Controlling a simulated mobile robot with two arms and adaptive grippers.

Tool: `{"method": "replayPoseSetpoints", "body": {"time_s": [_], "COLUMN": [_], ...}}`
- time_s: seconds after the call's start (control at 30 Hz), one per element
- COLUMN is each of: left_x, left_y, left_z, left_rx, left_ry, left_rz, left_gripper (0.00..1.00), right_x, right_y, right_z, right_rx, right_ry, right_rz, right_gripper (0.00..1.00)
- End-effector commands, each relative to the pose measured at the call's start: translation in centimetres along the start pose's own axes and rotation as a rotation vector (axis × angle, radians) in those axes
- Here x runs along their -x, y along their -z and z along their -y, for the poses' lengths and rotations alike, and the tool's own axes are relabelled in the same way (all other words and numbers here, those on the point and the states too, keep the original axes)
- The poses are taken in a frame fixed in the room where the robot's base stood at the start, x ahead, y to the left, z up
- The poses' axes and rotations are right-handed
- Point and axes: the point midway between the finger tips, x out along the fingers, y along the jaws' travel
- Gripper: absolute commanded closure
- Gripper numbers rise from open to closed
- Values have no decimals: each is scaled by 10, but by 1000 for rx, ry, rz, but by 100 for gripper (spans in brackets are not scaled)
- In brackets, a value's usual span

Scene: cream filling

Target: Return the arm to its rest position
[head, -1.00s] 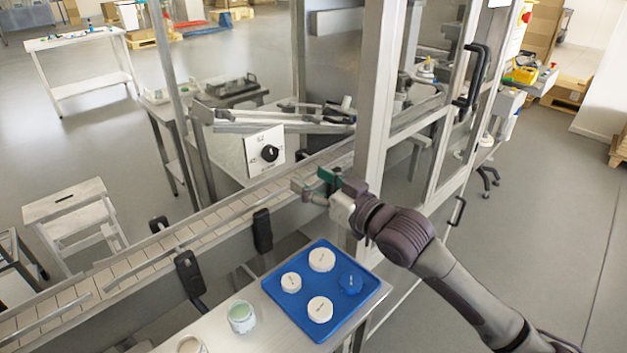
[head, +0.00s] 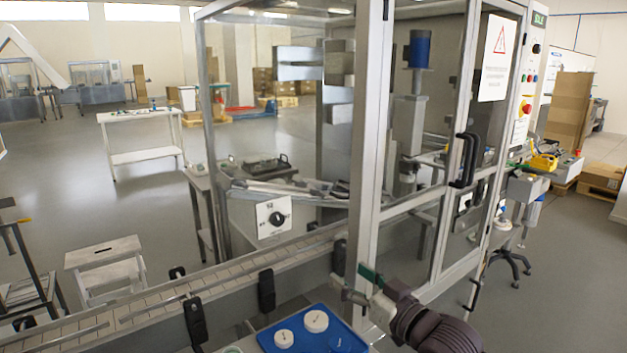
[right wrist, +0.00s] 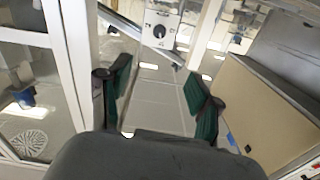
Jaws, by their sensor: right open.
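My right gripper (head: 354,283) is low in the head view, in front of the machine's metal post and above the back right edge of the blue tray. In the right wrist view its two green-padded fingers (right wrist: 159,98) stand well apart with nothing between them. My left gripper is not in view.
The conveyor (head: 150,303) runs to the left. A metal-framed machine enclosure (head: 368,150) rises behind my gripper. Open floor (head: 560,240) lies right.

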Motion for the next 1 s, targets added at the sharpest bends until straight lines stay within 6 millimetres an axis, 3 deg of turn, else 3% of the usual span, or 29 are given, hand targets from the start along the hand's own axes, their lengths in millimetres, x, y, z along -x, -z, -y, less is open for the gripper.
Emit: {"method": "replayPoseSetpoints", "body": {"time_s": [0.37,0.57,0.77,0.9,1.0], "left_x": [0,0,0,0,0], "left_y": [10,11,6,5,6], "left_z": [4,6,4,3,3], "left_rx": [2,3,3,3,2], "left_ry": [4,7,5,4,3], "left_rz": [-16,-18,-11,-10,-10], "left_gripper": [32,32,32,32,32], "right_x": [22,50,106,176,221], "right_y": [-54,-101,-166,-220,-244], "right_z": [13,21,32,41,47], "right_rx": [-13,-24,-51,-83,-105], "right_ry": [-51,-107,-198,-293,-345], "right_rz": [129,258,467,691,824], "right_gripper": [36,36,36,36,36]}}
